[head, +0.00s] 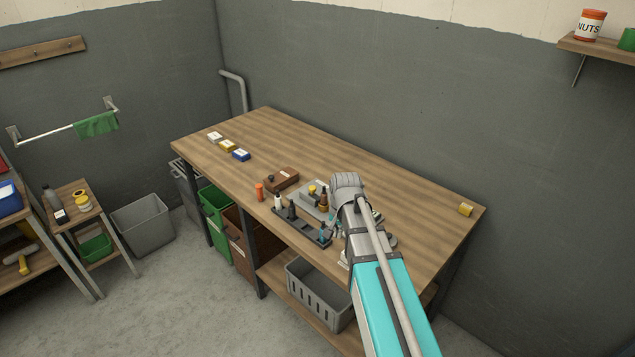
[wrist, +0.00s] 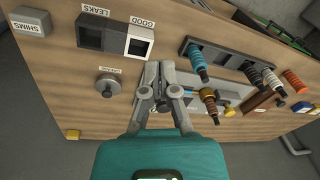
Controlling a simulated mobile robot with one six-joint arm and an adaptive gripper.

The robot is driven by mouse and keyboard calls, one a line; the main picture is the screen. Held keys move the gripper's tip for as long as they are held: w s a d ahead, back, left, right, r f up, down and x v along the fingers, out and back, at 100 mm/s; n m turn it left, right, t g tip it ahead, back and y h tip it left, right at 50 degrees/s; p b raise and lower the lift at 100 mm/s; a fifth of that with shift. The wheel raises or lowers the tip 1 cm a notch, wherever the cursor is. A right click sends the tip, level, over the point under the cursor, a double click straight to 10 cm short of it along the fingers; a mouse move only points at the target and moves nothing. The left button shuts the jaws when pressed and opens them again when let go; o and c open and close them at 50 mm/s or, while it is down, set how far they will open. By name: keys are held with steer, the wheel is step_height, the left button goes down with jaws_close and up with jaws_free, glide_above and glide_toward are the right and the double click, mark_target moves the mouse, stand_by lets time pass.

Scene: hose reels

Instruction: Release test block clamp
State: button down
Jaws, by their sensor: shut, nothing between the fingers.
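The grey test block (head: 308,196) lies on the wooden bench, left of my gripper in the head view. In the wrist view part of the block (wrist: 233,93) shows to the right of my gripper, with a brown and gold fitting (wrist: 209,100) and a yellow knob (wrist: 229,112) at it. I cannot make out the clamp clearly; my gripper hides part of that area. In the head view my arm hides the fingertips.
A dark rack (wrist: 223,57) holds several coloured nozzles. A two-part tray marked LEAKS and GOOD (wrist: 115,38), a round grey dial (wrist: 108,86) and a SHIMS box (wrist: 30,21) are left of my gripper. A brown block (head: 281,180) sits further along. The bench's back right is mostly clear.

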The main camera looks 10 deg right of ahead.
steer(key=w+m, duration=1)
steer(key=w, duration=0.6)
steer(key=r+m+y, duration=0.1)
steer(key=m+y, duration=0.1)
steer(key=m, duration=0.7)
glide_above(317, 196)
steer(key=s+d, duration=0.2)
steer(key=d, duration=0.1)
steer(key=shift+s+t, duration=0.15)
steer(key=shift+t, duration=0.25)
steer(key=shift+f, duration=0.15)
steer(key=b+x, duration=0.9)
steer(key=shift+f+b, duration=0.3)
steer(key=shift+f, duration=0.1)
